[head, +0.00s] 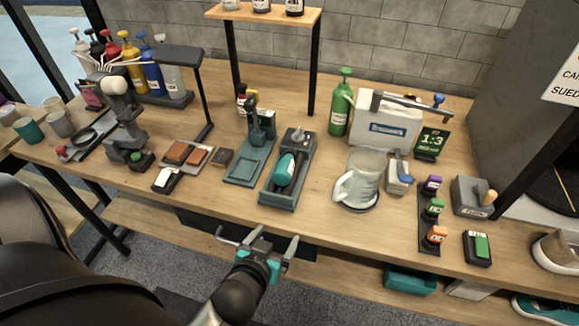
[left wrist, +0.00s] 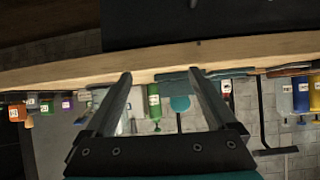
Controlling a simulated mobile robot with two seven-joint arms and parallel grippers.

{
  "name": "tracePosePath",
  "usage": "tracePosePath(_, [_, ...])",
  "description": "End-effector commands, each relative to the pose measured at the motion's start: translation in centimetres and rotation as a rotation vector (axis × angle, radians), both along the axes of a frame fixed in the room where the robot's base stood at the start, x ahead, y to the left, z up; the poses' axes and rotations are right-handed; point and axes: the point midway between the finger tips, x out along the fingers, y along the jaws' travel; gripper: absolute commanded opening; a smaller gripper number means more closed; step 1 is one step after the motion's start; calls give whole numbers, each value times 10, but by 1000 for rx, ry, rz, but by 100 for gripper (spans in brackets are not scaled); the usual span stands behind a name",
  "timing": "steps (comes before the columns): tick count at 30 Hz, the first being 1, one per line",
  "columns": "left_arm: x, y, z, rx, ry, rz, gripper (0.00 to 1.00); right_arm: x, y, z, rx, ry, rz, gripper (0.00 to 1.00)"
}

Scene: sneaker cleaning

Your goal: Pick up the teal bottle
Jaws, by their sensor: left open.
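The teal bottle (head: 286,169) lies tilted in a dark grey holder (head: 284,201) near the middle of the workbench. In the left wrist view, a teal shape (left wrist: 180,103) that looks like this bottle shows between the fingers, beyond the bench edge. My left gripper (head: 257,237) is open and empty, in front of the bench's front edge and below the holder. Its two spread fingers also show in the left wrist view (left wrist: 160,75). It is apart from the bottle. My right gripper is not in view.
A teal-based stand (head: 242,174) is left of the holder. A clear pitcher (head: 363,175) is to its right, with a green bottle (head: 341,103) behind. The bench's front edge (head: 210,205) lies between my gripper and the holder. Bare wood shows in front of the stand.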

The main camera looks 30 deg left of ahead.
Motion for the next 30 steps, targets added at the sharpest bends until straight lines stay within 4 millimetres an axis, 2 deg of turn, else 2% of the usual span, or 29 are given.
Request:
tracePosePath(1, [3, 6, 25, 1, -44, 23, 90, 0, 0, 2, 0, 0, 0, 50])
tracePosePath(3, [6, 13, 51, 6, -92, 50, 90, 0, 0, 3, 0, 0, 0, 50])
tracePosePath(6, [7, 21, 79, 10, -143, 77, 90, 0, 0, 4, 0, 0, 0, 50])
tracePosePath(9, [8, 24, 93, 12, -170, 92, 90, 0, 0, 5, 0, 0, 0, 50])
tracePosePath(14, [18, 28, 94, 13, -181, 96, 90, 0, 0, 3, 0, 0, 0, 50])
tracePosePath(30, [90, 49, 62, 14, -178, 94, 90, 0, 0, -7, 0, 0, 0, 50])
